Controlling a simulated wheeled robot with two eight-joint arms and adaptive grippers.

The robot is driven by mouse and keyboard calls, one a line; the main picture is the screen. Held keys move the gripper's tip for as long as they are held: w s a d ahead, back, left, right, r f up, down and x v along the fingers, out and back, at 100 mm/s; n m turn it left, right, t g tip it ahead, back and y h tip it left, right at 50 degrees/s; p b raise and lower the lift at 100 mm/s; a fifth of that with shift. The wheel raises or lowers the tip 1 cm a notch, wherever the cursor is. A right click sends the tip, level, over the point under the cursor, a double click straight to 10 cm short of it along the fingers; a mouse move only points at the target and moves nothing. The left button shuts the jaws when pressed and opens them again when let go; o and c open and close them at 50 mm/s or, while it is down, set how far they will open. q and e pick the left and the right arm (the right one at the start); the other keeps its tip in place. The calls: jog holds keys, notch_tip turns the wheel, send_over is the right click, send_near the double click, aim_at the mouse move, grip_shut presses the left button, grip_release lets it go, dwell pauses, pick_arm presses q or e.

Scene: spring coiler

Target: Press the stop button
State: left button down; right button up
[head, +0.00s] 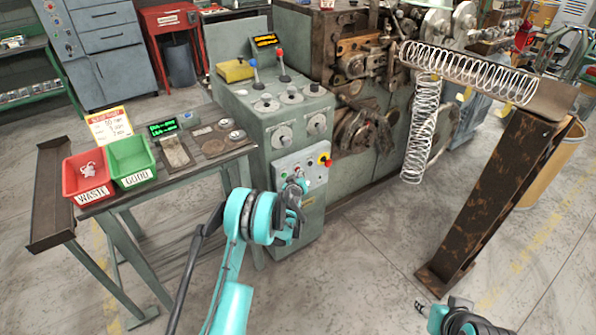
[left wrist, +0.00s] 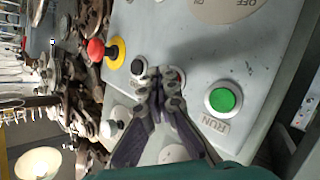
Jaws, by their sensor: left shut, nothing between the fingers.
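My left gripper (head: 297,182) is shut and empty in front of the control panel (head: 312,172) on the green machine. In the left wrist view its fingertips (left wrist: 159,76) are over the panel, between a black button (left wrist: 138,66) and a partly hidden button with a pale ring (left wrist: 177,75). I cannot read a stop label, and cannot tell whether the tips touch a button. The green button (left wrist: 222,100) marked RUN is to the right. A red mushroom button on a yellow base (left wrist: 115,52) is to the left. My right gripper (head: 424,307) is at the bottom right, its jaws unclear.
A black-and-white knob (left wrist: 112,128) sticks out from the panel, left of my fingers. A side table holds a red bin (head: 88,176) and a green bin (head: 131,158). A rusty post (head: 500,195) and large springs (head: 423,130) stand to the right. Open floor lies between.

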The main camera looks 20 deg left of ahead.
pick_arm(q)
jog(key=shift+s+d, duration=0.4)
jog(key=shift+d, duration=0.15)
jog(key=s+d, duration=0.1)
jog(key=d, duration=0.1)
jog(key=s+d, duration=0.2)
dwell(0.4)
dwell(0.6)
jog(key=s+d+r+m+g, duration=0.1)
jog(key=s+r+m+g, duration=0.25)
jog(key=s+r, duration=1.4)
jog(key=s+d+m+g+h, duration=0.1)
jog(key=s+d+m+g, duration=0.1)
jog(key=s, duration=1.2)
jog(key=s+d+m+g+h, duration=0.1)
jog(key=s+d+g, duration=0.1)
jog(key=s, duration=1.2)
jog(key=shift+s+r+m, duration=0.25)
jog(key=shift+s+m, duration=0.1)
jog(key=shift+s, duration=0.05)
